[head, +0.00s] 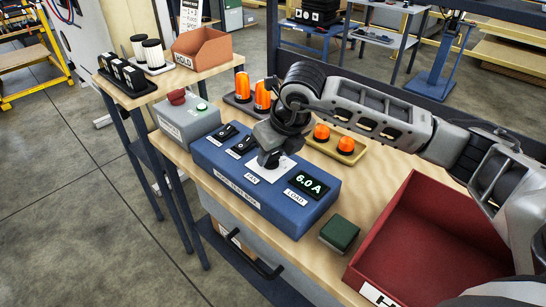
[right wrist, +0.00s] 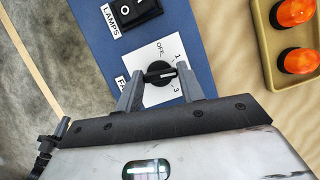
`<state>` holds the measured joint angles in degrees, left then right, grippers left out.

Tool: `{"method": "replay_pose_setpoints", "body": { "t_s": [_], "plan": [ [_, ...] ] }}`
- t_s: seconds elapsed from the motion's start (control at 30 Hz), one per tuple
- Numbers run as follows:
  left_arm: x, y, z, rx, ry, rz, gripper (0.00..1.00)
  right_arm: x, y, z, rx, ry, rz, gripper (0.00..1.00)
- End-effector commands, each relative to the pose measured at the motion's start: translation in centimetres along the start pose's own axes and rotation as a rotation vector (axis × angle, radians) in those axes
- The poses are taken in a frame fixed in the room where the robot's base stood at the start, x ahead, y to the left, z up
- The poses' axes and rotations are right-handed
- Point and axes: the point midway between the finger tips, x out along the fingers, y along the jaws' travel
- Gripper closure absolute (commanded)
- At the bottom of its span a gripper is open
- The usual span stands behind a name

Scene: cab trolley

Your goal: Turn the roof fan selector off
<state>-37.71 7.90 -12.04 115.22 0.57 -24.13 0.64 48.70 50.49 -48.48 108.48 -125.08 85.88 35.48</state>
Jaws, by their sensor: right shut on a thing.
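The roof fan selector is a black rotary knob (right wrist: 158,73) on a white plate (right wrist: 150,57) marked OFF, 1 and 3. The blue test box (head: 225,170) carries it, and the plate also shows in the head view (head: 262,170). My right gripper (head: 270,159) reaches down over the plate. In the right wrist view its fingers (right wrist: 160,77) stand on either side of the knob and are shut on it. The knob's white pointer mark faces right, between the 1 and the 3, clear of OFF. The gripper hides the knob in the head view. My left gripper is not in view.
The box has black rocker switches (head: 227,132) and a display reading 6.0 A (head: 311,184). Beside it are a grey box with a red button (head: 177,97), a tray of orange lamps (head: 341,151), a green block (head: 339,233) and a red bin (head: 430,240).

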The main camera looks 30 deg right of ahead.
Motion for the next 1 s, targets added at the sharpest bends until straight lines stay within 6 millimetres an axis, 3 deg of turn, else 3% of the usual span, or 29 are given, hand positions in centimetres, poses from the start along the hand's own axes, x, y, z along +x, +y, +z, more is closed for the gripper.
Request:
{"method": "replay_pose_setpoints", "body": {
  "t_s": [0.3, 1.0],
  "plan": [
    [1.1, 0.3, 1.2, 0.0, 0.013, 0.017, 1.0, 0.3, -0.3, 0.1, -0.272, -0.006, 0.112, 0.85],
    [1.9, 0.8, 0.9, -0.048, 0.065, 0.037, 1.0, 0.1, -0.5, 0.6, -0.884, -0.005, 0.367, 0.85]
  ]
}}
